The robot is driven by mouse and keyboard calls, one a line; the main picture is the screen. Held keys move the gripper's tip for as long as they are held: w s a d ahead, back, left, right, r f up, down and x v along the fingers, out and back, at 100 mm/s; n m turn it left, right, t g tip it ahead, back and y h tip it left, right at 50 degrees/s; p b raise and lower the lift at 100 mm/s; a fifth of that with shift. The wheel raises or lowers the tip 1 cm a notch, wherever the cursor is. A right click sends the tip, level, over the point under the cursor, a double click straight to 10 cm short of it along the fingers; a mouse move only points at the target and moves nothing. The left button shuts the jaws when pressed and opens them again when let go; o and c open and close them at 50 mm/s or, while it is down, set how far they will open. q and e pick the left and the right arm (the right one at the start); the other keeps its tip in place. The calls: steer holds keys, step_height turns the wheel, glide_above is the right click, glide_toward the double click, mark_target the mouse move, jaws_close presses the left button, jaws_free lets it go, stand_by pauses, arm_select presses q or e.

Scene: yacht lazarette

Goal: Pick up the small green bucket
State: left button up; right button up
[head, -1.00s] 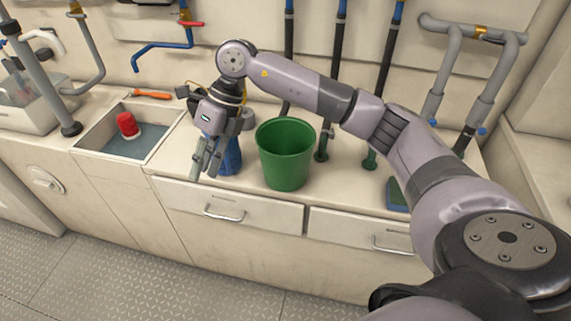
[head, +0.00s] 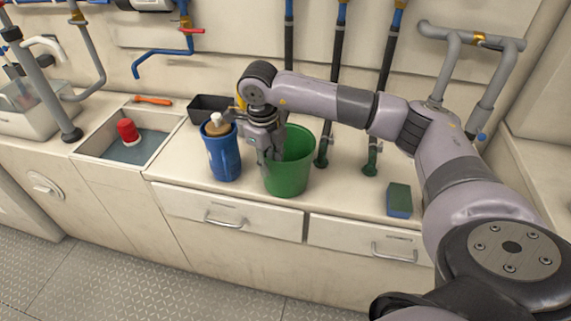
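The small green bucket (head: 291,177) stands upright on the counter, near its front edge above the drawers. My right gripper (head: 271,152) points down at the left side of the bucket's rim, with its fingers overlapping the rim in the picture. The fingers and wrist hide the bucket's left rim. I cannot tell whether the fingers are closed on the wall or how far apart they are. My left gripper is not in view.
A blue container (head: 224,161) with a brown and white top stands close to the left of the gripper. A black tray (head: 205,107) lies behind it. A green and blue sponge (head: 399,200) lies right. A sink (head: 101,150) holds a red object (head: 127,130).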

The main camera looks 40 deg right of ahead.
mark_target(272, 180)
steer(key=shift+w+d+f+p, duration=0.1)
steer(key=shift+f+p, duration=0.05)
steer(key=shift+f, duration=0.8)
steer(key=shift+d+f+p, duration=0.15)
steer(key=shift+f+p, duration=0.05)
steer(key=shift+f, duration=0.8)
steer(key=shift+w+d+f+p, duration=0.1)
steer(key=shift+f+p, duration=0.05)
steer(key=shift+f, duration=0.8)
steer(key=shift+c, duration=0.5)
jaws_close()
steer(key=shift+r, duration=0.1)
